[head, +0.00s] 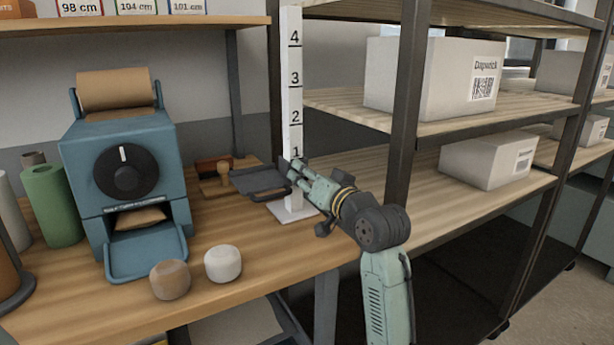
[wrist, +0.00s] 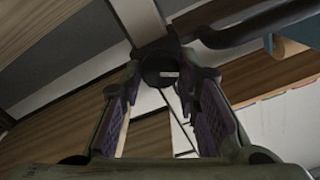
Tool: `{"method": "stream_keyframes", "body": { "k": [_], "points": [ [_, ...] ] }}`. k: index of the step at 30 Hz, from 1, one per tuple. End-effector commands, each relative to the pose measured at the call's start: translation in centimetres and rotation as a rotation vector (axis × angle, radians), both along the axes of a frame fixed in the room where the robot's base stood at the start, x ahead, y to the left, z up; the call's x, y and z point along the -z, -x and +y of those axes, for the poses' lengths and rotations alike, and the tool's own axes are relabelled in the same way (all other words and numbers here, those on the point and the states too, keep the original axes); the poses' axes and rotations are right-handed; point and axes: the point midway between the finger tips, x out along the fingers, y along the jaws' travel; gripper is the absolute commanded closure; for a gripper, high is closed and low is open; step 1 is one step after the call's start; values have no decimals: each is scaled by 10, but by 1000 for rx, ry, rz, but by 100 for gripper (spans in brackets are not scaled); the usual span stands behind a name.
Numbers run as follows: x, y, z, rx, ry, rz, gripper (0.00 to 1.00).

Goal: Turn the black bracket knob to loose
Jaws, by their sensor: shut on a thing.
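A white upright post (head: 291,90) with the marks 1 to 4 stands on a white foot on the bench. A dark bracket (head: 262,183) with a flat shelf sits low on the post, near the 1 mark. My gripper (head: 294,172) reaches it from the right and hides the knob in the head view. In the wrist view, the round black knob (wrist: 163,76) with a short pale mark lies between the fingertips of my gripper (wrist: 172,82). The fingers are shut on the knob from both sides. The mark lies roughly level in that picture.
A blue dispenser (head: 122,210) with a black dial stands left on the wooden bench (head: 235,260). Two small round blocks, brown (head: 170,279) and white (head: 223,263), lie before it. A wooden-handled stamp (head: 226,170) is behind the bracket. Metal shelving (head: 405,100) with white boxes stands right.

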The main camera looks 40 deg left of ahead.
Motion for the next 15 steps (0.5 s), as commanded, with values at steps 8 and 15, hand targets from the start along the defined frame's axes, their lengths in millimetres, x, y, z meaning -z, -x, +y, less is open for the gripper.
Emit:
{"method": "stream_keyframes", "body": {
  "k": [8, 15],
  "points": [
    [0, 0, 0, 0, -1, 1, 62],
    [0, 0, 0, 0, -1, 1, 52]
  ]
}}
